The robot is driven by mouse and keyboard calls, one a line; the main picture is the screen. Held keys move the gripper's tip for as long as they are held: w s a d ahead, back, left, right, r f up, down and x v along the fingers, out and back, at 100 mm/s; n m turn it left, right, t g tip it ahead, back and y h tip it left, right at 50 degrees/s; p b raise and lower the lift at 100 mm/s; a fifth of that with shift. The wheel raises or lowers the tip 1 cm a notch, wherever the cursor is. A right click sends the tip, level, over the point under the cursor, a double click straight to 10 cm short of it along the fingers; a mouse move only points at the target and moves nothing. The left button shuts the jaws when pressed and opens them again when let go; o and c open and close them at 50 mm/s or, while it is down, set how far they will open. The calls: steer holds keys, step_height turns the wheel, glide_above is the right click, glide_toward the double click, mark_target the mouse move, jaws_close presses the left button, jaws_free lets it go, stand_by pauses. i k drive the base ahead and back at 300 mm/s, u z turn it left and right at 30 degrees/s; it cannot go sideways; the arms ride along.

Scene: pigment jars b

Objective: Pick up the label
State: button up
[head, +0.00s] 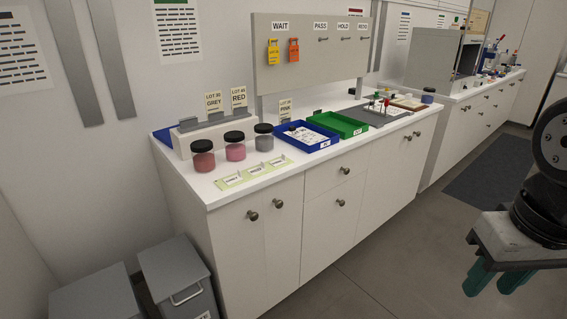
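Three upright cream lot labels stand at the back of the counter. The GREY label (213,102) and the RED label (239,97) are in slots of a pale block (184,146). The PINK label (285,108) stands apart to their right, below the hanging board. Three black-lidded jars stand in front: a brick-red jar (203,160), a pink jar (235,152) and a grey jar (264,143). Small cards with unclear print lie on a pale green strip (243,182). My gripper (488,288), with green fingers, is open and empty at lower right, far from the labels.
A blue tray (320,145) and a green tray (352,133) sit right of the jars, then a grey tray (376,117). A board (308,68) with yellow and orange tags hangs behind. Grey bins (178,272) stand at lower left. The floor before the cabinets is clear.

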mark_target(275, 163)
steer(key=u, duration=0.1)
steer(key=i, duration=0.95)
steer(key=u, duration=0.75)
